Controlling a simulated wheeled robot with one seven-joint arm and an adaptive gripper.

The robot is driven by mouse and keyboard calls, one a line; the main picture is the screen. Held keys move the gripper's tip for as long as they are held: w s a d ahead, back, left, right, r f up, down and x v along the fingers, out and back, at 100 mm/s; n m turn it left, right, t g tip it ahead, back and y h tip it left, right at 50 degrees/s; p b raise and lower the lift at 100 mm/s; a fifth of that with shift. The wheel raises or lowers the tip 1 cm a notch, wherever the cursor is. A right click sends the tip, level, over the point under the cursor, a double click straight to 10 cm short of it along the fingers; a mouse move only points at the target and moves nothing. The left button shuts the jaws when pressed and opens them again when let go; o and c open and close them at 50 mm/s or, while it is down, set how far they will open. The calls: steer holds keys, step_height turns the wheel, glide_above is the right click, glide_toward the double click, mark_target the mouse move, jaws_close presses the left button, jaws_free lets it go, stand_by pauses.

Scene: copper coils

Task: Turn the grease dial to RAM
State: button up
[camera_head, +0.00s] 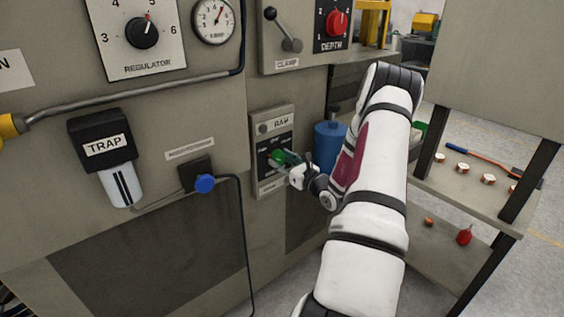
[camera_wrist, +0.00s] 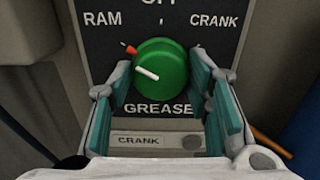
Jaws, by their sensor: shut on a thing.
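The green grease dial (camera_wrist: 163,62) sits on a dark plate (camera_wrist: 181,17) lettered RAM at upper left, CRANK at upper right and GREASE below. A white line on the dial points left and slightly up, toward the RAM side. A small red mark shows at the dial's upper-left edge, near RAM. My gripper (camera_wrist: 161,84) has one finger on each side of the dial and is shut on it. In the head view the dial (camera_head: 277,157) is on a panel low on the machine, with my gripper (camera_head: 286,164) at it from the right.
Below the dial is a small CRANK label (camera_wrist: 138,140) beside a dark round button. A blue cylinder (camera_head: 327,147) stands close behind my wrist. A blue knob (camera_head: 205,183) with a hanging cable is to the left. A shelf (camera_head: 425,178) with copper coils is at right.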

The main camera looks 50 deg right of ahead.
steer(key=o, duration=1.2)
steer(key=v, duration=1.2)
steer(key=shift+f, duration=0.1)
